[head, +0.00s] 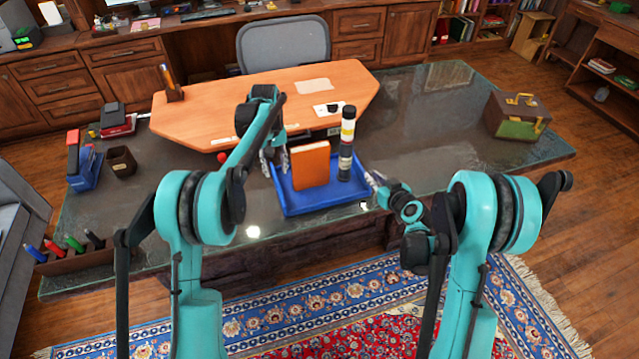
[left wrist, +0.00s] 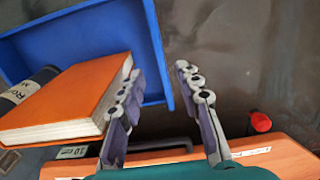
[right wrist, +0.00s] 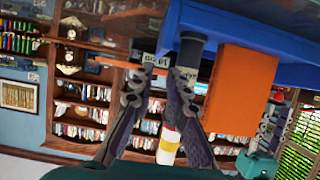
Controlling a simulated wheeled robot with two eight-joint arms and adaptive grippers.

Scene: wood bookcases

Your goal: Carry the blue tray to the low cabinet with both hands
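The blue tray (head: 320,208) rests on the dark glass-topped desk (head: 420,150), near its front edge. An orange book (head: 311,165) and a dark cylinder with white and yellow bands (head: 347,140) stand in it. My left gripper (head: 274,160) is at the tray's left side; in the left wrist view its fingers (left wrist: 163,90) are apart, with the tray's wall (left wrist: 153,45) near the gap. My right gripper (head: 374,182) is at the tray's right side; in the right wrist view its fingers (right wrist: 158,88) are apart near the tray (right wrist: 177,25). Contact is unclear. Which furniture is the low cabinet is unclear.
An orange-brown wooden desktop (head: 240,100) lies behind the tray, with a grey chair (head: 284,45) beyond. A brown and green box (head: 517,116) stands at the desk's right end. A pen holder (head: 75,258) and blue item (head: 84,170) are at left. Open shelves (head: 610,85) stand at far right.

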